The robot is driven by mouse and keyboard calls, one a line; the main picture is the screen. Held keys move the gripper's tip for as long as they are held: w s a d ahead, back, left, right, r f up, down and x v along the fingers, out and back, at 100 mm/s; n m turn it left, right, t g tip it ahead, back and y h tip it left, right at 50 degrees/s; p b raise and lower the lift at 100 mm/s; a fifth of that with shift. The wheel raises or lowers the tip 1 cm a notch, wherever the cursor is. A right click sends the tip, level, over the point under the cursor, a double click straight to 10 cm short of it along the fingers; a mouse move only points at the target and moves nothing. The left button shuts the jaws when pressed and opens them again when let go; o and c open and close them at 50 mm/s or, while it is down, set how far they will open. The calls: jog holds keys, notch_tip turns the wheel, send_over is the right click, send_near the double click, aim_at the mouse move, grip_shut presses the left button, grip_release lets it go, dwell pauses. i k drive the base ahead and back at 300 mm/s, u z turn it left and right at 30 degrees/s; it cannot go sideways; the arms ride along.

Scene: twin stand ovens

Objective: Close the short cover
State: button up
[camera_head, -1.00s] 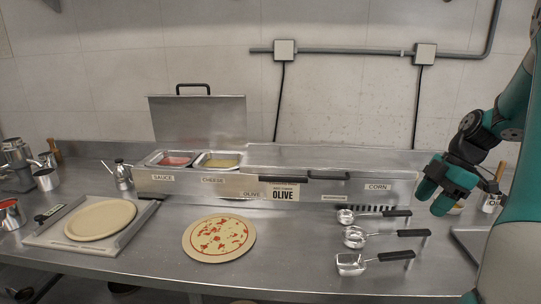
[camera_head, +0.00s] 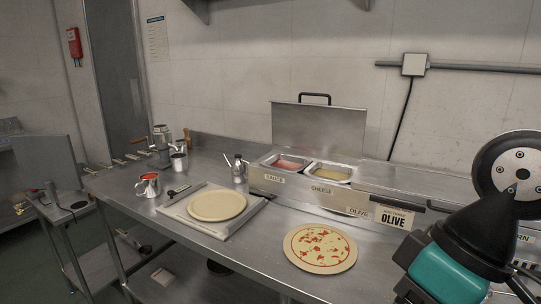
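The short cover (camera_head: 320,133) is a metal lid with a black handle (camera_head: 314,97). It stands upright, open, at the back of the topping station. In front of it the sauce bin (camera_head: 288,164) and the cheese bin (camera_head: 330,172) are uncovered. The long cover (camera_head: 425,183) to the right lies shut, partly hidden by my arm. My gripper (camera_head: 402,293) is at the lower right, in front of the station and well apart from the short cover. Its fingers are mostly cut off or hidden, so I cannot tell whether it is open.
A pizza with red topping (camera_head: 320,247) lies on the counter before the station. A dough base (camera_head: 217,205) rests on a tray (camera_head: 180,212) to the left. An oil can (camera_head: 239,170) stands left of the station. A red-filled cup (camera_head: 148,185) and pots are further left.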

aim_at(328, 128)
jog(key=k, duration=0.6)
jog(key=u, duration=0.55)
jog(key=i, duration=1.45)
jog(key=z, duration=0.3)
